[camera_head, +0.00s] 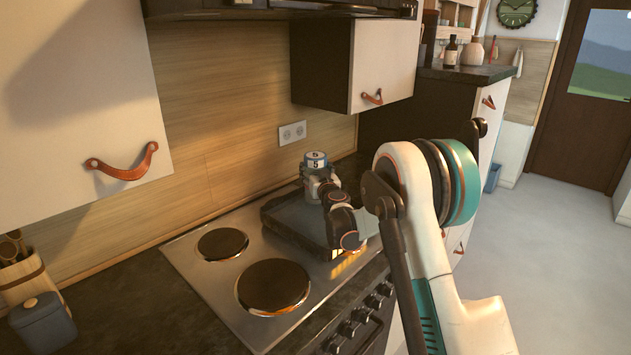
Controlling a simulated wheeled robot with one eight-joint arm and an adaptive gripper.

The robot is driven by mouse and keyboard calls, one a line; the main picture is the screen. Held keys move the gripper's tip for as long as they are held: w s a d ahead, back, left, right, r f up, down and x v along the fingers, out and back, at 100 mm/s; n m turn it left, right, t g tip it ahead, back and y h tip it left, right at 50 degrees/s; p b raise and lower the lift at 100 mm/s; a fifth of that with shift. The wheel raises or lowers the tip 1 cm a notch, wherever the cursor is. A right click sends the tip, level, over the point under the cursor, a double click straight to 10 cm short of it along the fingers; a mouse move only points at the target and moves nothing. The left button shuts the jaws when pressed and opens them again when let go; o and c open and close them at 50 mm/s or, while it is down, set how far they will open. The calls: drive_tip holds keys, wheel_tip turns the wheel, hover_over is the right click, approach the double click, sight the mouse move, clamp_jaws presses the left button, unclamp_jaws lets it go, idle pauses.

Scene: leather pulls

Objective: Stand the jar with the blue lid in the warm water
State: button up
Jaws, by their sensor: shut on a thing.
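The jar (316,161) shows its blue and white top, marked with a 5, near the back of the stove. My gripper (319,184) is shut around the jar below its top and hides most of its body. The jar looks upright. A dark rectangular pan (273,214) with a grey-blue surface inside, which looks like the water, sits on the right part of the stove. The jar is over or in the pan's far end. I cannot tell whether its base touches the pan. My arm hides the pan's right side.
Two bare hot plates, one small (222,244) and one large (273,287), lie left of the pan. A blue-grey lidded container (43,323) and a utensil holder (27,281) stand at the lower left. A wall cabinet (357,65) hangs above the back right.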

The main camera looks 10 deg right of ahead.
drive_tip(key=shift+f+b, duration=0.35)
drive_tip(key=shift+f, duration=1.15)
drive_tip(key=shift+f, duration=0.2)
drive_tip(key=o, duration=1.6)
drive_tip(key=shift+r, duration=0.1)
drive_tip(key=shift+r, duration=0.1)
